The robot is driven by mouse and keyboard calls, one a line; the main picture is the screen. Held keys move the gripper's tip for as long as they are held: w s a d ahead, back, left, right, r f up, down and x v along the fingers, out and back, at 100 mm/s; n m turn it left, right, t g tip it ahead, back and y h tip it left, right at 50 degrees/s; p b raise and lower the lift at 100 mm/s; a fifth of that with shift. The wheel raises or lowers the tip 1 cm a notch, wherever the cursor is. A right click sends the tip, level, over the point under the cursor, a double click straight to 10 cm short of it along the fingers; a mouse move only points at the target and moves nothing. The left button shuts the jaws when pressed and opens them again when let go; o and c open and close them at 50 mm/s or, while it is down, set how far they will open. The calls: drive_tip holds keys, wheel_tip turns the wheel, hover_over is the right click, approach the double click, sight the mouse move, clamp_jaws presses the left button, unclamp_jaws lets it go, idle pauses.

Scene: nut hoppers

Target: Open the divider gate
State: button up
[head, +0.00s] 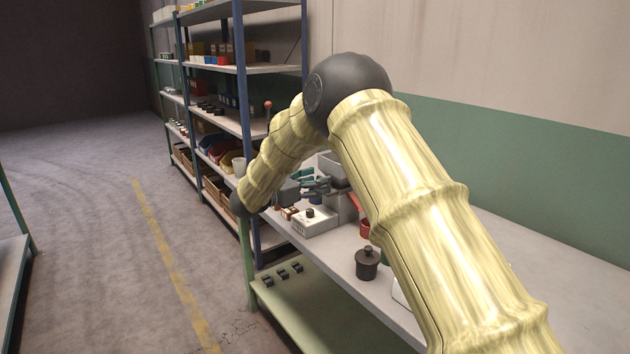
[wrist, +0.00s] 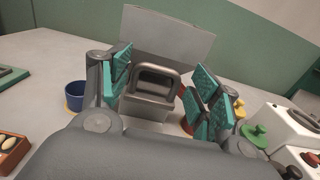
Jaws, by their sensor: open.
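In the wrist view a light grey upright panel (wrist: 168,32), which looks like the divider gate, stands ahead of me. A darker grey loop handle (wrist: 157,78) is in front of it, near the middle of the view. My gripper (wrist: 166,72) is open, with one pair of teal pads left of the handle and the other right of it. A gap shows on the right; whether the left pads touch the handle I cannot tell. In the head view my gripper (head: 313,187) is over the bench beside a grey bin (head: 343,207), partly hidden by my arm.
In the wrist view a blue cup (wrist: 75,94) stands left and a green knob (wrist: 256,134) right. In the head view a white box with a black knob (head: 316,223), a red cup (head: 364,229) and a dark lidded jar (head: 367,265) are on the bench. Shelving (head: 240,68) stands behind.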

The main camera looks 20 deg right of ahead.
drive_tip(key=shift+w+d, duration=0.2)
drive_tip(key=shift+d, duration=0.15)
drive_tip(key=c, duration=1.2)
drive_tip(key=b+v, duration=0.2)
drive_tip(key=v, duration=0.1)
drive_tip(key=shift+s+a+f, duration=0.1)
drive_tip(key=shift+s+a, duration=0.05)
drive_tip(key=shift+a, duration=0.35)
drive_tip(key=o, duration=1.2)
